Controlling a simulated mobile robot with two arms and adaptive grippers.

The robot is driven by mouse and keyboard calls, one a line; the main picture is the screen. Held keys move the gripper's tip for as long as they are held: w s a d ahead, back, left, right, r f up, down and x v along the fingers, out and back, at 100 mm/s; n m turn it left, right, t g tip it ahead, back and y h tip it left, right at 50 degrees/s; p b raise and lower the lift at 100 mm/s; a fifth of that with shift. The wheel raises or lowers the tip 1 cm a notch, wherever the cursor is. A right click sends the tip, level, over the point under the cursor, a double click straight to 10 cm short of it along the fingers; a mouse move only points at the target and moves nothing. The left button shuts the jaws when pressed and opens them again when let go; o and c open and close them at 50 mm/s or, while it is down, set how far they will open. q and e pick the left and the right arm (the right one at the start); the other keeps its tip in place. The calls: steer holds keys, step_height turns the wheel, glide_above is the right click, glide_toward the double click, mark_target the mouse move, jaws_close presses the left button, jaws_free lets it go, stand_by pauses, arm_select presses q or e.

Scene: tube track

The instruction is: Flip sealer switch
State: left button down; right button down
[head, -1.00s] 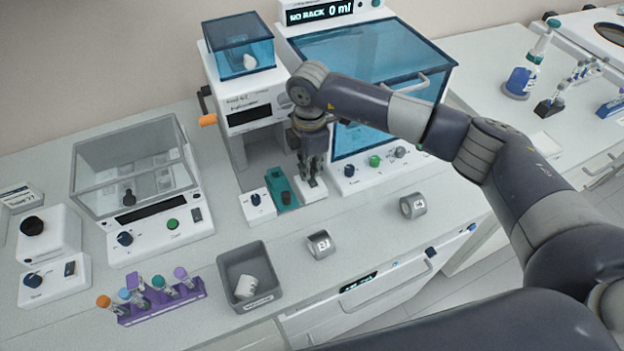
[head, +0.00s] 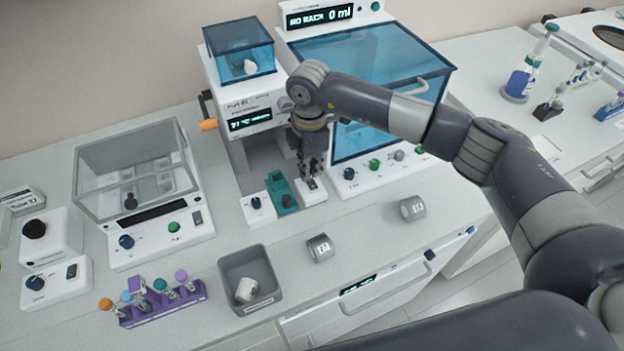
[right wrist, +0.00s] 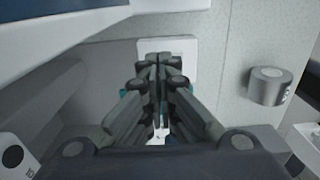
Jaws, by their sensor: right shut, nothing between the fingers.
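The sealer (head: 240,90) is a white machine with a blue-tinted box on top, an orange-handled crank at its left side and a small display (head: 249,120) that is lit. At its base are a dark blue knob (head: 256,203), a teal holder (head: 279,192) and a white switch block (head: 314,195). My right gripper (head: 311,190) is shut and empty, pointing down with its fingertips at the switch block. In the right wrist view the closed fingers (right wrist: 160,62) cover the middle of the white block (right wrist: 185,46), hiding the switch. My left gripper is not in view.
A blue-windowed machine (head: 375,60) stands close on the right. A balance with a clear cover (head: 135,165) is at left.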

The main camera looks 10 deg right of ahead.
mark_target(310, 182)
steer(key=shift+r+p, duration=1.3)
steer(key=shift+r, duration=1.2)
steer(key=shift+s+f, duration=0.1)
steer(key=shift+f, duration=0.05)
